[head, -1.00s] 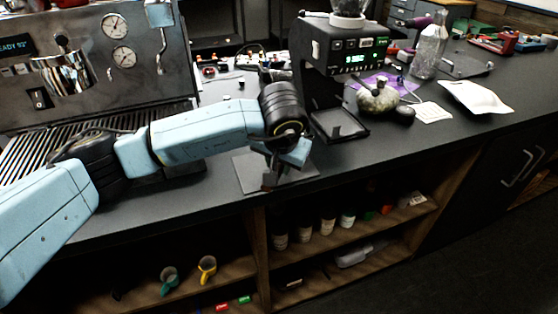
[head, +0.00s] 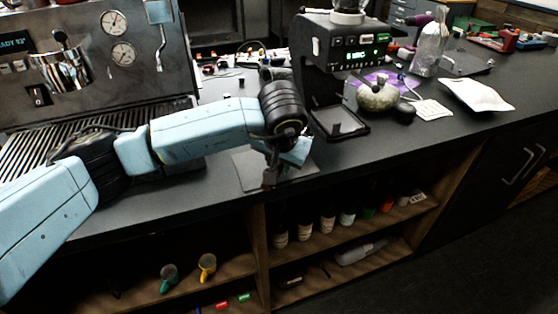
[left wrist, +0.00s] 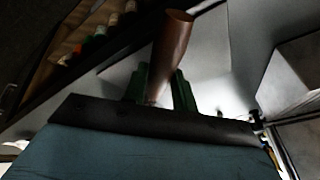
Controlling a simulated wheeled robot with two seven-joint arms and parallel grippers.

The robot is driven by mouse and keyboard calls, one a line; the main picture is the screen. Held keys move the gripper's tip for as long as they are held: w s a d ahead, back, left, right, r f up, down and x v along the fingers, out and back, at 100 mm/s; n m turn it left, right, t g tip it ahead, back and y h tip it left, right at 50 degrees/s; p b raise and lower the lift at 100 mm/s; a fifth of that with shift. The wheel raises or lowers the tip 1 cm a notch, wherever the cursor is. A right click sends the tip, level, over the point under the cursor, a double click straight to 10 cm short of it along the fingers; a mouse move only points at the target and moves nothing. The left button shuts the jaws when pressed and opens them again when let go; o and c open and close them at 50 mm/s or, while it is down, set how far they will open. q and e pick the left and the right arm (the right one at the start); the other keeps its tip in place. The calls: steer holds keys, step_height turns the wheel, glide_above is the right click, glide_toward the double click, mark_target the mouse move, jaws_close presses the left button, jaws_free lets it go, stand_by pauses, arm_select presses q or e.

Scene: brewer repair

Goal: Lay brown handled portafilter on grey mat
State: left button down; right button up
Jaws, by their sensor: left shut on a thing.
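The brown handle of the portafilter (left wrist: 173,45) rises between the two green fingers of my left gripper (left wrist: 160,88) in the left wrist view; the gripper is shut on it. The portafilter's head is hidden there. In the head view my left gripper (head: 270,178) points down over the grey mat (head: 246,172) on the counter, near the counter's front edge. The portafilter is small and dark in that view, so I cannot tell whether it touches the mat. My right gripper is not in view.
A steel espresso machine (head: 85,55) stands at the left. A black grinder (head: 318,60) stands behind the mat, with a round tamper-like object (head: 378,96) to its right. Open shelves (head: 330,245) lie below the counter edge. Counter to the right of the mat is clear.

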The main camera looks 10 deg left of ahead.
arm_select(q)
steer(key=shift+f+b, duration=0.35)
stand_by(0.3)
steer(key=c, duration=1)
jaws_free()
steer(key=shift+c, duration=0.2)
steer(key=shift+f, duration=0.1)
